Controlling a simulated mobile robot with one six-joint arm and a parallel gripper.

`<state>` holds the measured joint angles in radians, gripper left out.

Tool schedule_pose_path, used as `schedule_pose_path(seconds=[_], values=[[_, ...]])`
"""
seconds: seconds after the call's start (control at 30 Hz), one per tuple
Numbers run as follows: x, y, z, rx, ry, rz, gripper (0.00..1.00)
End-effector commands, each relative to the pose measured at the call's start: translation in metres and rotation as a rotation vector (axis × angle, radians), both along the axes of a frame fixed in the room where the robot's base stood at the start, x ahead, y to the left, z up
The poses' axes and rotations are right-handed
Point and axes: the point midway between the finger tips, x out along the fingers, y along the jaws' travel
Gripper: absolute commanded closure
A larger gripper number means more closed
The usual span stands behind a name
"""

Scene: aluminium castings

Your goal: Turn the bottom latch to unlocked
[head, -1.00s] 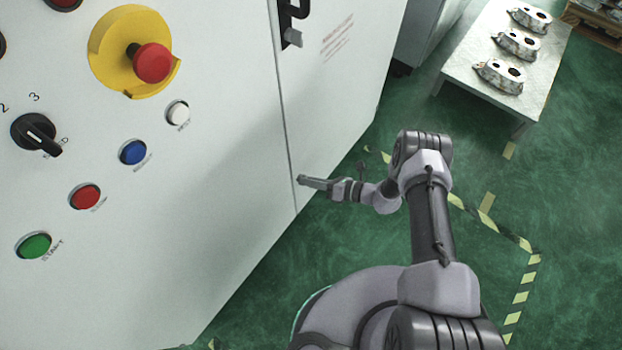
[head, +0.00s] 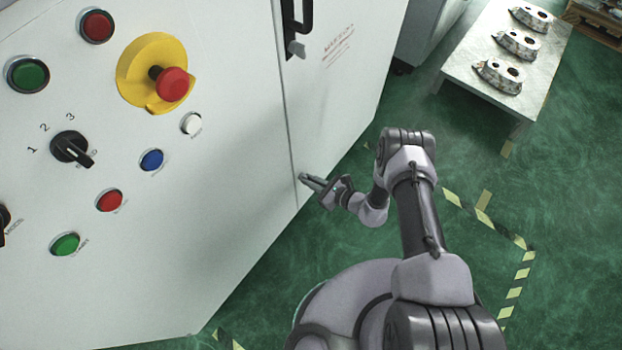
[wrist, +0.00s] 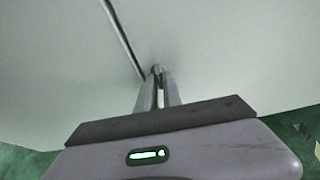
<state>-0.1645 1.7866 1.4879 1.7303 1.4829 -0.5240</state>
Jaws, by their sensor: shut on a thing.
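My gripper (head: 308,180) is at the lower part of the white cabinet door (head: 338,95), beside the door seam. In the wrist view its two fingers (wrist: 158,92) are close together, shut on the bottom latch (wrist: 157,69), a small grey piece just right of the dark seam. The fingers cover most of the latch, so I cannot tell which way it is turned. In the head view the latch is too small and hidden by the fingertips to make out.
A black door handle (head: 299,18) with a small grey piece below it is higher on the door. Left is a control panel with several buttons, a selector knob (head: 70,147) and a red emergency stop (head: 172,84). A table (head: 470,70) with castings stands back right. Green floor (head: 480,180) lies around.

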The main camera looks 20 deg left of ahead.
Motion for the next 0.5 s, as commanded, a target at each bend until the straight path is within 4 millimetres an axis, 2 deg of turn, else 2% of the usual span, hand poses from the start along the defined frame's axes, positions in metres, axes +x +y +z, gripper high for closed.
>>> schedule_pose_path(seconds=[0.5], values=[[-0.0009,0.0018,-0.0001,-0.015,-0.038,0.006,1.00]])
